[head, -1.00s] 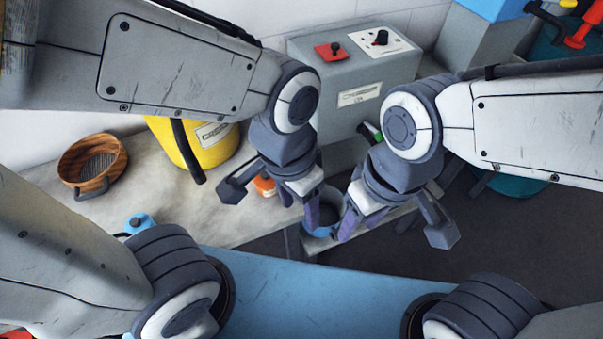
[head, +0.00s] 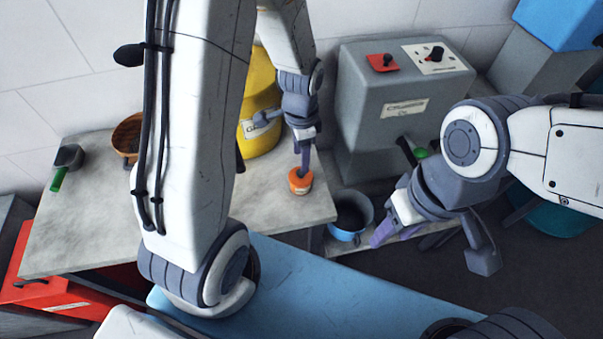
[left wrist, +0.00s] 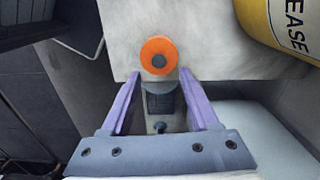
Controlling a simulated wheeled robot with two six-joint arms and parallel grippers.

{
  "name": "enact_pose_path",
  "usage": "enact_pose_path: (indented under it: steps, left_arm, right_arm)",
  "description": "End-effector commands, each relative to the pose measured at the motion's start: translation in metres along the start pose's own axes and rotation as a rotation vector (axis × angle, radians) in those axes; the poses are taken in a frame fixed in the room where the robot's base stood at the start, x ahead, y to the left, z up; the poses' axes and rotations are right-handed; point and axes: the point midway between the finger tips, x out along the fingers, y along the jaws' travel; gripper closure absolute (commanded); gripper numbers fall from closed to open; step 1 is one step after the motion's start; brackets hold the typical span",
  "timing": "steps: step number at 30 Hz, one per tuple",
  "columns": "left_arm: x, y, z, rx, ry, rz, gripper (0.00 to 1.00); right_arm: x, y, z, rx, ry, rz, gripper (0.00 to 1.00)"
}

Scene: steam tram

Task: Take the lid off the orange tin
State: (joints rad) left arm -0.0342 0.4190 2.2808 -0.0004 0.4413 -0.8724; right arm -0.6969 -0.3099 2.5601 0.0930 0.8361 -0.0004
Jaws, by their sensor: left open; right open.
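The orange tin (head: 299,187) stands upright near the front right corner of the pale worktop. In the left wrist view its round orange top (left wrist: 148,50) with a dark knob (left wrist: 158,61) in the middle is seen from above, just beyond my fingertips. My left gripper (head: 304,170) points down over the tin and covers part of its top. In the left wrist view the left gripper (left wrist: 158,80) is open, its fingers apart with nothing held. I cannot tell how high the tips are above the knob. My right gripper (head: 381,237) is open and empty, right of the blue pot.
A yellow grease drum (head: 261,95) stands behind the tin. A grey control box (head: 400,125) is to the right. The blue pot (head: 349,234) sits lower, beyond the worktop's edge. A wooden bowl (head: 126,136) and a dark, green-handled tool (head: 65,165) lie left. The worktop (head: 90,215) is bare at front left.

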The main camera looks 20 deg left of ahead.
Motion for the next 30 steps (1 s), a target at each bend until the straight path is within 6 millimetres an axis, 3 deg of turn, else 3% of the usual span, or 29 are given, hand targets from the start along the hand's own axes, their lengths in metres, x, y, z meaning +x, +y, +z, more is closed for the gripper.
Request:
enact_pose_path:
  steps: [9,18,19,21,24,30]
  left_arm:
    - [0.043,0.002,0.002,0.000,-0.003,0.003,0.39]
    - [0.048,0.002,0.001,0.000,0.000,0.000,0.39]
    - [0.048,0.002,0.001,0.000,0.000,0.000,0.43]
    - [0.048,0.002,0.001,0.000,0.000,0.000,0.69]
    - [0.048,0.002,0.001,0.000,0.000,0.000,1.00]
    - [0.048,0.002,0.002,-0.001,0.000,0.000,1.00]
  right_arm:
    - [-0.006,-0.001,0.000,0.000,0.000,0.000,0.50]
    - [-0.006,-0.001,0.000,0.000,0.000,0.000,0.50]
    - [-0.006,0.000,0.000,0.000,0.000,0.000,0.50]
    - [-0.006,0.000,0.000,0.000,0.000,0.000,0.50]
    - [-0.006,-0.001,0.000,0.000,0.000,0.000,0.50]
    - [-0.006,-0.001,0.000,0.000,0.000,0.000,0.50]
